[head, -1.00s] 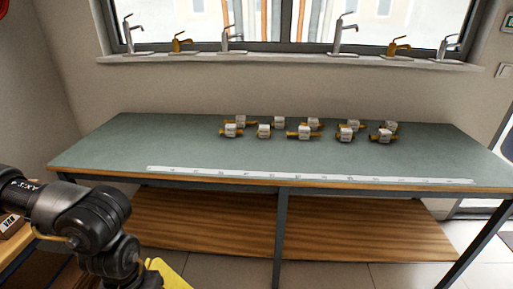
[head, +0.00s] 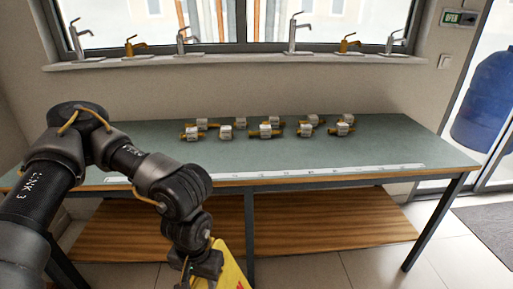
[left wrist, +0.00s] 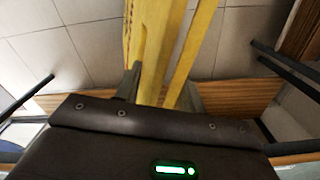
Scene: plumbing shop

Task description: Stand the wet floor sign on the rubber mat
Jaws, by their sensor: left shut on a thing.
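The yellow wet floor sign (head: 231,272) shows in part at the bottom of the head view, below the front edge of the bench. My left gripper (head: 207,268) is at its upper end. In the left wrist view the sign (left wrist: 175,45) runs up between the fingers of my left gripper (left wrist: 160,88), which is shut on it. The sign's lower end is out of the head view. A dark grey mat (head: 492,228), which looks like the rubber mat, lies on the floor at the far right, apart from the sign and cut off by the frame. My right gripper is not in view.
A long green-topped bench (head: 380,150) with several brass valves (head: 265,131) stands ahead; its wooden lower shelf (head: 330,238) is empty. A blue barrel (head: 487,100) shows behind the glass door at right. Tiled floor (head: 440,258) is clear between bench and mat.

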